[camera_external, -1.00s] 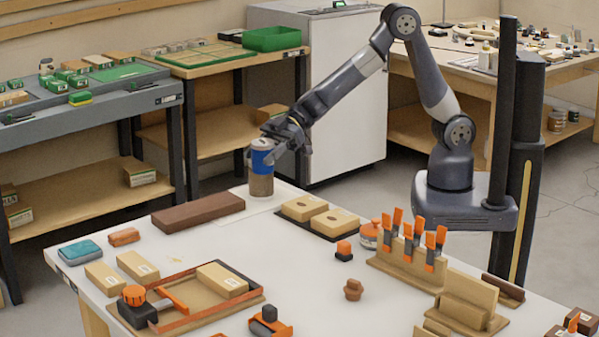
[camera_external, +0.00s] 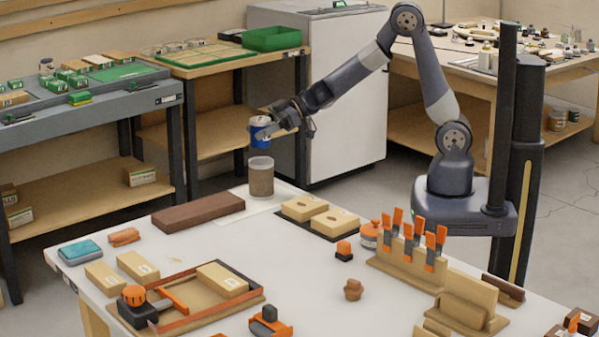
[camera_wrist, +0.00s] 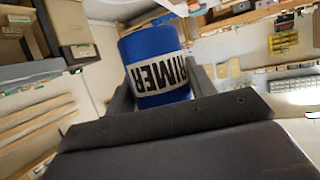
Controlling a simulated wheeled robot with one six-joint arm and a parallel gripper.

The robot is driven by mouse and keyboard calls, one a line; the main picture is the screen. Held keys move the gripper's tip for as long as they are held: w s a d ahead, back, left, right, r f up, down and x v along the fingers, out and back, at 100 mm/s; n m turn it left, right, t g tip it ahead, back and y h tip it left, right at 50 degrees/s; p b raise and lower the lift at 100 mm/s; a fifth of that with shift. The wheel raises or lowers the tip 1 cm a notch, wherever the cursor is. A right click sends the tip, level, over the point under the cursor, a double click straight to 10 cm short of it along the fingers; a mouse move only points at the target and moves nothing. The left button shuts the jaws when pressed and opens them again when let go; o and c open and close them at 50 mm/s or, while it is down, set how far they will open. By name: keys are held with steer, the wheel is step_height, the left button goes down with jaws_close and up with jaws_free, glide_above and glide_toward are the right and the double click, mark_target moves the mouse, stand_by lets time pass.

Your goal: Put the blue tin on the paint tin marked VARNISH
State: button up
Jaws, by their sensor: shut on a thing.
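My gripper (camera_external: 279,128) is shut on the blue tin (camera_external: 260,131) and holds it in the air, at the far end of the white bench. In the wrist view the blue tin (camera_wrist: 152,50) fills the space between the fingers, and its white label reads PRIMER. A brown-grey cylindrical container (camera_external: 261,178) stands upright on the bench directly below the held tin in the picture, with a visible gap between them. No marking can be read on it. I cannot make out a tin marked VARNISH in these views.
A long brown block (camera_external: 198,212) and two tan blocks on a dark mat (camera_external: 320,217) lie near the container. Orange-handled clamps stand in a wooden rack (camera_external: 409,262) to the right. A white cabinet (camera_external: 345,100) stands behind my arm. The bench's middle is mostly clear.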

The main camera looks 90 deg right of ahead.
mark_target(260, 145)
step_height(260, 145, down, 4)
steer(key=shift+f+b, duration=0.2)
steer(key=shift+b, duration=0.45)
steer(key=shift+f, duration=0.15)
steer(key=o, duration=1.1)
steer(key=shift+o, duration=0.2)
steer(key=shift+r, duration=0.2)
steer(key=shift+s+d+r, duration=0.1)
steer(key=shift+s+d, duration=0.05)
steer(key=shift+s, duration=0.05)
steer(key=p+v, duration=0.1)
steer(key=v, duration=1)
steer(key=shift+s+p, duration=0.2)
steer(key=shift+p, duration=0.2)
